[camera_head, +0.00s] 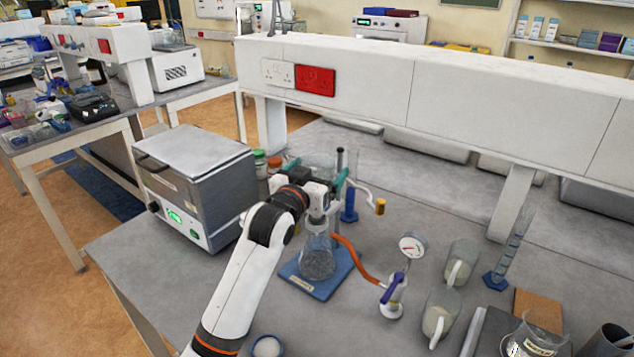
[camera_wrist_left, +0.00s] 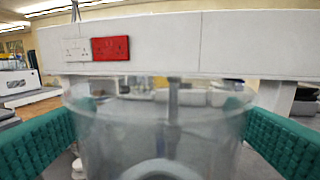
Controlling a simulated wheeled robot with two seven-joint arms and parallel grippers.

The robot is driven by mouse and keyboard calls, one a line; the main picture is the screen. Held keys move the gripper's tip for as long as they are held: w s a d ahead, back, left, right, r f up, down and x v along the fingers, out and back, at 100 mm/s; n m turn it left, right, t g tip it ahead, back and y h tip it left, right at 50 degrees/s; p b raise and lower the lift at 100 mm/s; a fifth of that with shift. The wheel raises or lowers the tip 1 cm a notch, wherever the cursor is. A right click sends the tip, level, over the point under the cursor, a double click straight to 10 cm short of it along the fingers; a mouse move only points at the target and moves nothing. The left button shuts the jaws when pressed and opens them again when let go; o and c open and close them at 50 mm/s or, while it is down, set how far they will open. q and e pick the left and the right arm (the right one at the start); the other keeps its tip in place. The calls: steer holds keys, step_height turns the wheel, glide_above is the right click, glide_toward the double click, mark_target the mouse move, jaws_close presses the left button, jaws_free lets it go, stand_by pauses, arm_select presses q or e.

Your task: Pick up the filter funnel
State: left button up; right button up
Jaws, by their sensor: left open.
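The filter funnel (camera_head: 319,161) is a wide, clear cup above a conical flask (camera_head: 318,258) on a blue base (camera_head: 322,284). Its upper part shows behind my left gripper (camera_head: 317,173); its lower part is largely hidden by the gripper. In the left wrist view the clear funnel wall (camera_wrist_left: 150,125) fills the space between the teal finger pads of my left gripper (camera_wrist_left: 160,118). The fingers are open, one on each side of the funnel. I cannot tell whether the pads touch it. My right gripper is not in view.
A grey water bath (camera_head: 197,185) stands left of my arm. An orange hose (camera_head: 355,258) runs right from the flask area to a small valve piece (camera_head: 393,297). A blue-based stand (camera_head: 349,208) is close behind. Jugs (camera_head: 440,312) and a measuring cylinder (camera_head: 510,250) stand right.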

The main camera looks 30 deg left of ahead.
arm_select(q)
steer(key=c, duration=1.1)
steer(key=shift+r, duration=0.1)
